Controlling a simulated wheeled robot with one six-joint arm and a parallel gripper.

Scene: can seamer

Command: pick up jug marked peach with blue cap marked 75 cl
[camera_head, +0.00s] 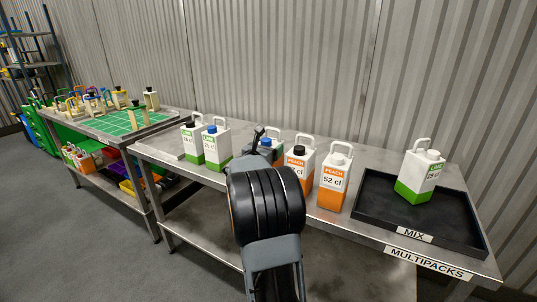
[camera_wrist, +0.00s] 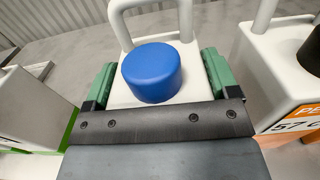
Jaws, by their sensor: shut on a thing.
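A white jug with a blue cap (camera_wrist: 152,72) and a loop handle stands between the green finger pads of my gripper (camera_wrist: 158,84) in the wrist view. My gripper is shut on it, one pad on each side of the body. In the head view my arm hides most of this jug; its blue cap (camera_head: 265,142) shows behind the arm. Its label and marked volume are hidden in both views. I cannot tell whether it is lifted off the table.
A black-capped peach jug (camera_head: 299,168) stands close right, with a white-capped 52 cl peach jug (camera_head: 334,181) beyond. Two lime jugs (camera_head: 216,146) stand left. A black MIX tray (camera_head: 376,205) holds another lime jug (camera_head: 419,176). A green-matted table (camera_head: 110,124) is far left.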

